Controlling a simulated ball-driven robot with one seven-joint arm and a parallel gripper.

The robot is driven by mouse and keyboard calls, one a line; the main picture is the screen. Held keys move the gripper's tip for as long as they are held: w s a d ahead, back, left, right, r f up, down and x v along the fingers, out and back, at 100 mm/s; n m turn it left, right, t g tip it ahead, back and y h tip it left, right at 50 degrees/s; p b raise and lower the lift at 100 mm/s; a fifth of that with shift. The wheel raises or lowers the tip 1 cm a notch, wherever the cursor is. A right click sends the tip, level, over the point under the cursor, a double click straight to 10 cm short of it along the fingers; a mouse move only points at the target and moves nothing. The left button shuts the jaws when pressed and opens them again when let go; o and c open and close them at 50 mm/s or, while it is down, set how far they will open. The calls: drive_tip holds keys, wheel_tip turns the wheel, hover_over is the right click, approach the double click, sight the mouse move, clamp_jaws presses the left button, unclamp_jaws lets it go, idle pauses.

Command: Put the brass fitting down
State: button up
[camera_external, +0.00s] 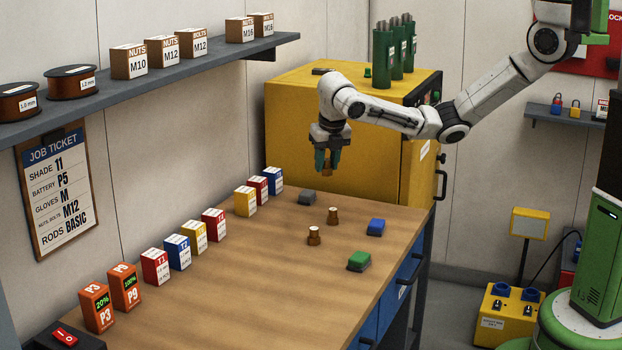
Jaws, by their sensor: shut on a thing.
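My gripper (327,166) points down above the far end of the wooden workbench. Its fingers are shut on a small brown brass fitting (327,170), held clear of the bench top. Two similar brass fittings stand upright on the bench, one (333,216) farther back and one (314,236) nearer the front. The held fitting is partly hidden by the fingers.
On the workbench (220,290) lie a grey block (307,197), a blue block (375,227) and a green-topped block (359,261). Several coloured boxes (214,224) line the wall side. A yellow cabinet (295,110) stands behind. The bench's middle is bare.

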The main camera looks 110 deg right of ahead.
drive_tip(key=s+a+r+n+t+y, duration=0.1)
drive_tip(key=s+a+n+t+y, duration=0.15)
drive_tip(key=s+n, duration=1.4)
drive_tip(key=w+d+f+m+b, duration=0.1)
drive_tip(key=w+f+b, duration=0.1)
drive_tip(key=b, duration=0.1)
drive_tip(key=w+d+f+m+b, duration=0.1)
drive_tip(key=w+d+f+b, duration=0.1)
drive_tip(key=f+b, duration=0.1)
drive_tip(key=w+d+f+m+b, duration=0.1)
drive_tip(key=w+f+b, duration=0.1)
drive_tip(key=w+b, duration=0.1)
drive_tip(key=shift+d+f+h, duration=0.15)
drive_tip(key=shift+f+h, duration=0.15)
drive_tip(key=shift+h, duration=0.05)
drive_tip(key=shift+w+d+f+t+b, duration=0.25)
drive_tip(key=shift+w+d+f+b, duration=0.1)
drive_tip(key=shift+w+f+b, duration=0.3)
drive_tip(key=shift+w+f+m, duration=0.2)
drive_tip(key=shift+m, duration=0.05)
drive_tip(key=shift+p+x, duration=0.3)
drive_tip(key=shift+x, duration=1.5)
drive_tip(key=shift+s+f, duration=0.15)
